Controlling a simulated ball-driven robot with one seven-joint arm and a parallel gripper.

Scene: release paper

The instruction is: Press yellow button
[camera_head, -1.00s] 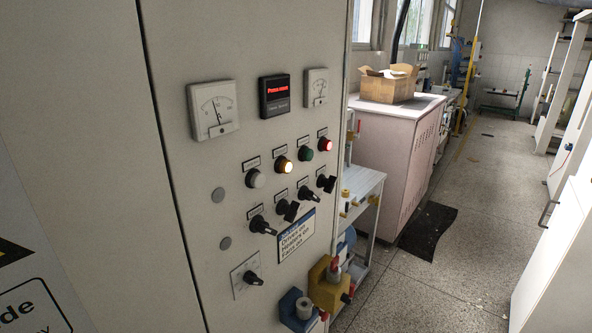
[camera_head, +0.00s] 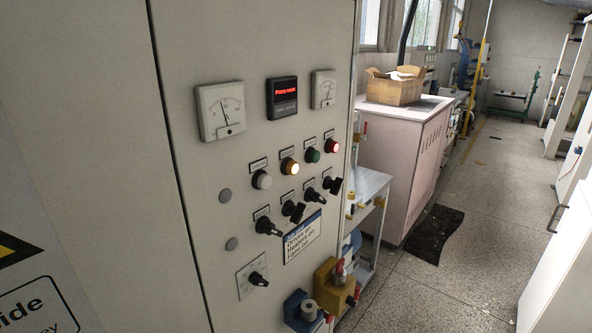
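The yellow button (camera_head: 290,166) is a small round lit knob on the upright grey control panel (camera_head: 212,180). It sits in a row between a white button (camera_head: 262,180) on its left and a green button (camera_head: 313,155) on its right. A lit red button (camera_head: 332,146) ends the row. Small label plates are above the buttons. My gripper is not in view, and nothing covers the yellow button.
Black rotary switches (camera_head: 294,211) stick out below the buttons. Gauges and a display with red text (camera_head: 283,97) are above. Blue and yellow blocks (camera_head: 334,286) stand at the panel's lower right. A pink cabinet (camera_head: 400,165) is behind; open floor (camera_head: 470,250) lies right.

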